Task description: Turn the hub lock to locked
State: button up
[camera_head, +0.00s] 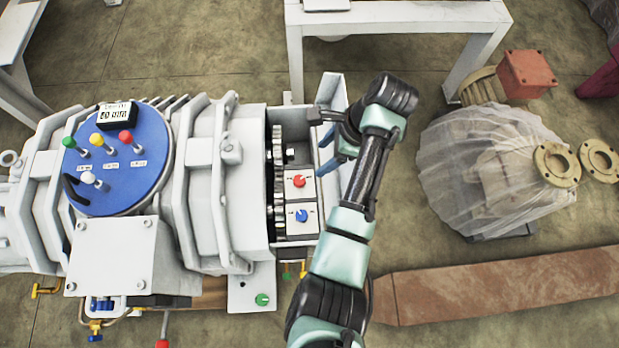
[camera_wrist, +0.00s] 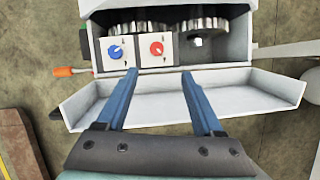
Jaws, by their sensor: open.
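Two rotary knobs sit on white plates inside the open compartment at the machine's right end: a red knob (camera_head: 299,181) and a blue knob (camera_head: 302,215). In the wrist view the blue knob (camera_wrist: 115,52) is left and the red knob (camera_wrist: 156,48) is right. Their plate marks are too small to read, so I cannot tell which is the hub lock or its setting. My gripper (camera_wrist: 158,72) is open and empty, its blue fingers spread over the lowered cover, pointing at the compartment. The fingertips appear short of the knobs, below the red one in the wrist view.
Gears (camera_wrist: 204,27) sit beside the knobs. The lowered white cover (camera_wrist: 255,93) lies under my fingers. A green knob (camera_head: 262,299) is on a plate near the machine's front. The blue round panel (camera_head: 115,170) carries several coloured levers. A plastic-wrapped unit (camera_head: 490,170) stands at right.

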aim_at(300, 180)
jog(key=b+x, duration=0.2)
jog(key=x, duration=0.2)
jog(key=b+x, duration=0.2)
jog(key=x, duration=0.3)
jog(key=b+x, duration=0.2)
jog(key=x, duration=0.2)
jog(key=shift+s+a+f, duration=0.15)
jog(key=shift+s+f, duration=0.05)
jog(key=shift+s, duration=0.15)
grip_shut()
